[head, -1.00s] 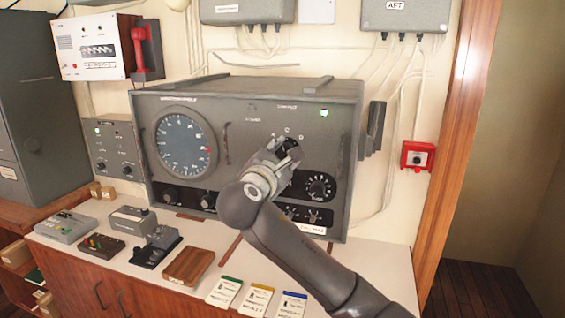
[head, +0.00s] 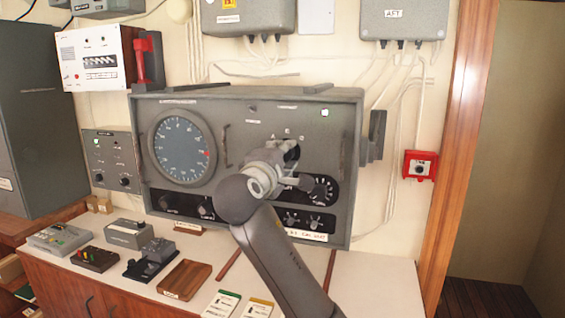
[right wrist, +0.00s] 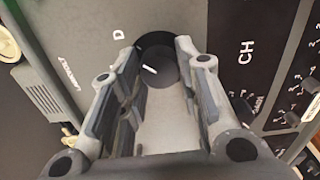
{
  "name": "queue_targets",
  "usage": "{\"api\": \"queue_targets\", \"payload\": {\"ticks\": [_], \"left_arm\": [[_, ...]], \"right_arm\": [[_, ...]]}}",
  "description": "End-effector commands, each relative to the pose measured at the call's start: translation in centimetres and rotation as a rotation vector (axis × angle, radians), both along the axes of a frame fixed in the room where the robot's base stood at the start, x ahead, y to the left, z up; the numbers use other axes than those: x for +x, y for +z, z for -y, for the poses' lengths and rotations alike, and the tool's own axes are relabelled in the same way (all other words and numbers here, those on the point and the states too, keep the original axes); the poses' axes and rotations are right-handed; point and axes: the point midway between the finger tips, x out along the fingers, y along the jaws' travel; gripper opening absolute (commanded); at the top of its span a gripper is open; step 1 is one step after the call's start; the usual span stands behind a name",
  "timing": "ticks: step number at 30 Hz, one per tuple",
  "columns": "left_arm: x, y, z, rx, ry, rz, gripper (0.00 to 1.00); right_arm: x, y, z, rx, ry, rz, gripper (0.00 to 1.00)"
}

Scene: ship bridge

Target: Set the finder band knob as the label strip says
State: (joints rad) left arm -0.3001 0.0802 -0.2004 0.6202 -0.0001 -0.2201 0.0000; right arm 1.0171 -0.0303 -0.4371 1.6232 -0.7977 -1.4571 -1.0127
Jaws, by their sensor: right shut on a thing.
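The finder (head: 340,115) is a grey console with a round blue dial on its left. Its band knob (right wrist: 160,68) is dark and round with a white pointer line, seen between my right gripper's fingers in the right wrist view. My left gripper is not in view.
Several small devices and a wooden block (head: 185,279) lie on the white counter in front of the console. Label cards (head: 222,304) lie at its front edge. A red wall box (head: 420,166) is to the right. My right arm crosses the counter.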

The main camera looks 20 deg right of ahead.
Motion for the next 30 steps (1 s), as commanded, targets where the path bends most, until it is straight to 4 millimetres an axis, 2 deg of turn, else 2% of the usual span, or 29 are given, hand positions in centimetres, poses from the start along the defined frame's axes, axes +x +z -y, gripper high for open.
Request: {"api": "queue_targets", "payload": {"ticks": [7, 22, 23, 27, 30], "left_arm": [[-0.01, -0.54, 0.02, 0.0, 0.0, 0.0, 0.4], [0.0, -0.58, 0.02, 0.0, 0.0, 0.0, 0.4], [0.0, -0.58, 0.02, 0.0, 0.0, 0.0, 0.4], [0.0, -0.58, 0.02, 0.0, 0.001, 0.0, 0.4], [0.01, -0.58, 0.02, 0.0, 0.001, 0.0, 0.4]], "right_arm": [[0.02, -0.21, -0.02, 0.061, 0.0, 0.036, 0.07], [0.03, -0.17, -0.01, 0.074, 0.0, 0.044, 0.07], [0.03, -0.17, -0.01, 0.074, 0.0, 0.044, 0.33], [0.03, -0.14, -0.02, 0.073, 0.0, 0.045, 0.51], [0.02, -0.1, -0.01, 0.073, 0.0, 0.046, 0.54]]}}
